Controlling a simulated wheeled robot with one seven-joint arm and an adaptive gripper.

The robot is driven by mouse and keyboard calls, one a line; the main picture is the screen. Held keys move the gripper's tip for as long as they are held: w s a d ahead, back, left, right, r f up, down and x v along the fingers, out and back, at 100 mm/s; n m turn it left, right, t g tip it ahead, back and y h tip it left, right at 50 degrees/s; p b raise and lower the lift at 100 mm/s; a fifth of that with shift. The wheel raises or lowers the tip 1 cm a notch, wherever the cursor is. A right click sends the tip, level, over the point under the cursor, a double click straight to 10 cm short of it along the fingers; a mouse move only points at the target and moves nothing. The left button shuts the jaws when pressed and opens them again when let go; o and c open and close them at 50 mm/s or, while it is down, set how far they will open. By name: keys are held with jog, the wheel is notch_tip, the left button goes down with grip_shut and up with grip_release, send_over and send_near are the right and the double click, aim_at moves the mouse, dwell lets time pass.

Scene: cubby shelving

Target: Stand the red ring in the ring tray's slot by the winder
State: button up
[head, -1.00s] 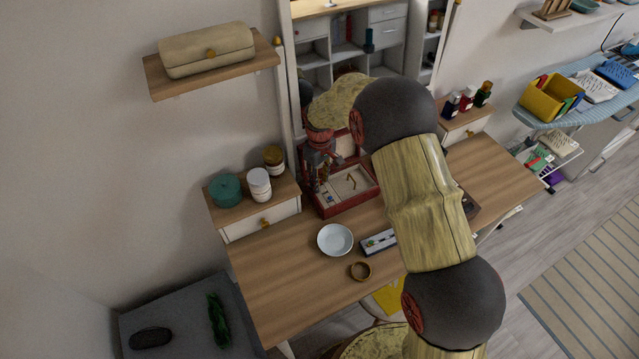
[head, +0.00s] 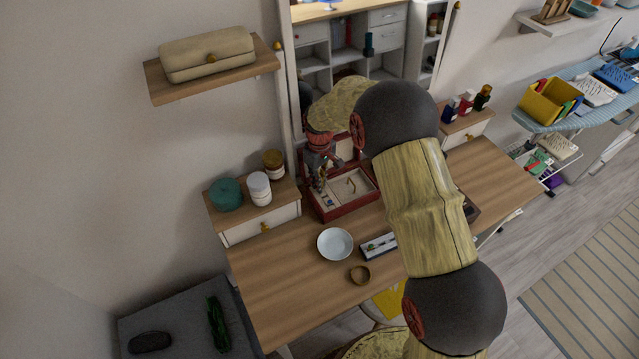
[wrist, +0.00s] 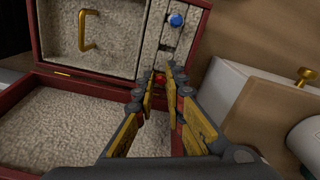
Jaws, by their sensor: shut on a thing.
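The red ring (wrist: 160,79) shows as a small red spot between my fingertips in the wrist view, mostly hidden by them. My gripper (wrist: 162,76) is shut on it, at the end of the slotted ring tray (wrist: 165,58) inside the open red box (wrist: 205,22). A blue ring (wrist: 176,19) stands at the tray's far end. A gold, handle-shaped piece (wrist: 88,28), possibly the winder, lies in the lined compartment beside the tray. In the head view my gripper (head: 319,187) reaches down at the left side of the box (head: 347,207). Whether the ring touches a slot is hidden.
The drawer unit (head: 262,223) with several jars stands close left of the box. A white bowl (head: 335,244), a brown ring-shaped object (head: 359,275) and a small tray (head: 378,247) lie in front. The desk's front left is clear.

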notch_tip(320, 180, up, 2)
jog(key=shift+r+p, duration=0.25)
jog(key=shift+p, duration=0.05)
jog(key=s+d+r+p, duration=0.3)
jog(key=s+d+r, duration=0.6)
jog(key=s+r, duration=0.15)
jog(key=s+d+f+p, duration=0.2)
jog(key=s+d+f, duration=0.6)
jog(key=d, duration=0.4)
jog(key=shift+s+f+m, duration=0.25)
jog(key=shift+s+m, duration=0.05)
jog(key=shift+d, duration=0.1)
jog(key=shift+f+b, duration=1.65)
jog(key=shift+f, duration=1.25)
